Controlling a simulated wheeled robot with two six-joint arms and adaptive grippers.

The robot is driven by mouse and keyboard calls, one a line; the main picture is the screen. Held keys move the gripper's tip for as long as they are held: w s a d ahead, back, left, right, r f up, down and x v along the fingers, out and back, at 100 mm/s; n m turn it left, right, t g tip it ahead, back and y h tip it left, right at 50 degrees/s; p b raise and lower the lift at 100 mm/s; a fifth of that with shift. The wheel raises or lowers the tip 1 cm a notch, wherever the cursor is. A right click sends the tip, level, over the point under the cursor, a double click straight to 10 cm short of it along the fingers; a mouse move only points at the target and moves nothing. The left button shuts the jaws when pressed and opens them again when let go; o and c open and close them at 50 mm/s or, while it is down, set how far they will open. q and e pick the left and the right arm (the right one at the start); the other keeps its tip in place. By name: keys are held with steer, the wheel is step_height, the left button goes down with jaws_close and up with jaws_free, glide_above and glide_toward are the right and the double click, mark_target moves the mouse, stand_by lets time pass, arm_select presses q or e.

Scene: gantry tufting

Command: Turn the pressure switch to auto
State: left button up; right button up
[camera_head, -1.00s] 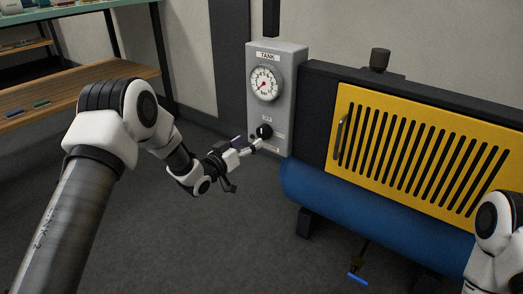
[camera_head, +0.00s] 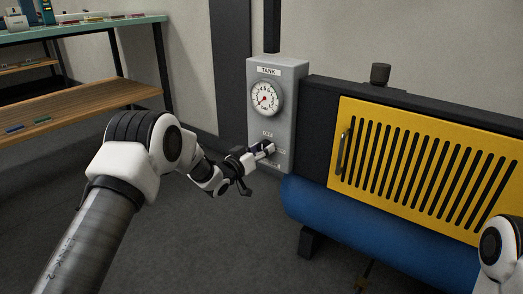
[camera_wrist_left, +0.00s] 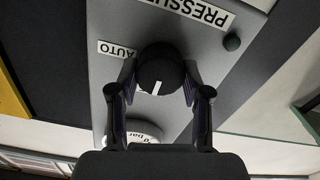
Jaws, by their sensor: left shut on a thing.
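The grey pressure switch box (camera_head: 284,97) stands left of the yellow panel, with a round gauge (camera_head: 267,98) above the switch. In the left wrist view, the black round knob (camera_wrist_left: 161,68) bears a white mark that points down in the picture, toward the gauge. The AUTO label (camera_wrist_left: 121,52) lies to the left of the knob there. My left gripper (camera_head: 267,149) is shut on the knob, one finger on each side. In the head view the gripper hides the knob. My right gripper is out of view.
The yellow slatted panel (camera_head: 347,185) with a handle and the blue tank (camera_head: 350,215) stand right of the box. A shelf unit with a wooden shelf (camera_head: 75,112) is at the left. The grey floor between is clear.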

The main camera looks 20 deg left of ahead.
arm_select(q)
steer(key=shift+r, duration=0.1)
steer(key=m+p, duration=0.2)
steer(key=m, duration=0.1)
steer(key=shift+r+m+p, duration=0.1)
steer(key=shift+m+p, duration=0.2)
steer(key=shift+p, duration=0.05)
steer(key=m+p, duration=0.2)
steer(key=m, duration=0.2)
steer(key=shift+d, duration=0.1)
steer(key=m+p, duration=0.1)
steer(key=m, duration=0.2)
steer(key=m+p, duration=0.1)
steer(key=m, duration=0.2)
steer(key=m+p, duration=0.1)
steer(key=m, duration=0.3)
steer(key=shift+f, duration=0.25)
steer(key=shift+m, duration=0.3)
steer(key=o, duration=1.2)
steer(key=shift+d, duration=0.1)
steer(key=shift+c, duration=0.2)
steer(key=shift+s, duration=0.15)
